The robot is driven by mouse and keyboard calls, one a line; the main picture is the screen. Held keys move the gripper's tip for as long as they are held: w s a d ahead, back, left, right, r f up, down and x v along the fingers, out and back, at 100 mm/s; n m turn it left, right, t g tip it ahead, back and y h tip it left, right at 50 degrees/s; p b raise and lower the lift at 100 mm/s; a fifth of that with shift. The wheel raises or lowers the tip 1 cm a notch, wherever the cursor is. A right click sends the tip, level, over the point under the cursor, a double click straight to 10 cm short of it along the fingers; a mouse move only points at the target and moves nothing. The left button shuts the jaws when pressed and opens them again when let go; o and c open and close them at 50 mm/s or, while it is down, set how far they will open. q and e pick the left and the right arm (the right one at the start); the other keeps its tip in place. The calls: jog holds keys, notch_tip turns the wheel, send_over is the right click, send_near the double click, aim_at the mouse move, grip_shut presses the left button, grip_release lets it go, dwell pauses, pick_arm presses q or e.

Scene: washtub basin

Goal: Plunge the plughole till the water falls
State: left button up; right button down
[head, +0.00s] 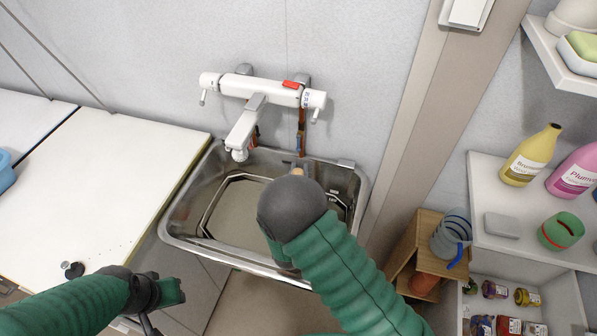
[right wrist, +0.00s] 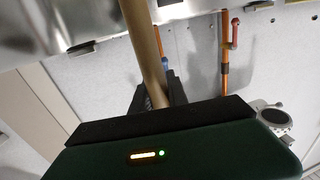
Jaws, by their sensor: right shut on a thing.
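The metal washtub basin (head: 180,220) is under the wall tap, with murky greyish water (head: 240,208) inside. My right gripper (head: 295,190) is over the basin, mostly hidden behind my own wrist in the head view. In the right wrist view it is shut on a wooden handle (right wrist: 143,45), seen between its dark fingers (right wrist: 158,95). The handle's far end, any plunger cup and the plughole are hidden. My left gripper (head: 168,292) is at the lower left, beside the basin and away from it; its jaw gap is unclear.
A white tap (head: 262,92) with a spout (head: 243,130) overhangs the basin's back. A white worktop (head: 100,185) lies to the left. At right are shelves with a yellow bottle (head: 528,158), a pink bottle (head: 574,172) and a wooden stand (head: 412,250).

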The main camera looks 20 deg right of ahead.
jog(key=shift+s+f, duration=0.1)
jog(key=shift+f, duration=0.1)
jog(key=shift+r+p, duration=0.5)
jog(key=shift+r, duration=0.2)
jog(key=shift+f+b, duration=0.65)
